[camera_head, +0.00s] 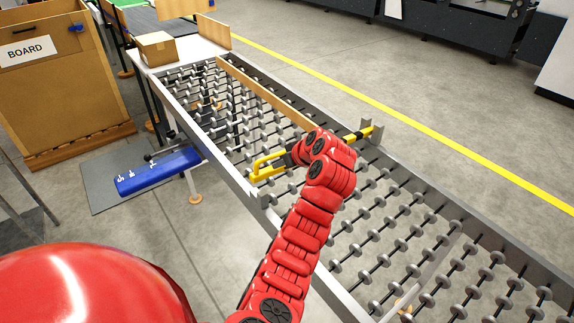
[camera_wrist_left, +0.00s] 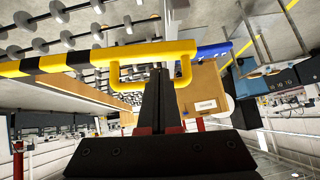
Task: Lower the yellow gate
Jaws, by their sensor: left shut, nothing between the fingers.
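The yellow gate (camera_head: 362,134) is a bar with black stripes lying across the roller conveyor, partly hidden by my left arm. Its far end is at a metal bracket on the far rail. Its looped yellow handle (camera_head: 265,168) shows near the near rail. In the left wrist view the striped bar (camera_wrist_left: 88,60) crosses the upper part, with the U-shaped handle (camera_wrist_left: 128,86) below it. My left gripper (camera_head: 290,158) is at the handle, its fingers (camera_wrist_left: 160,70) shut and empty, overlapping the loop in view. Contact cannot be told. My right gripper is out of view.
The roller conveyor (camera_head: 232,165) has raised metal side rails and a wooden guide board (camera_head: 262,90). A cardboard box (camera_head: 156,47) sits at its far end. A blue unit (camera_head: 158,171) stands left of it. A large BOARD bin (camera_head: 60,90) stands farther left.

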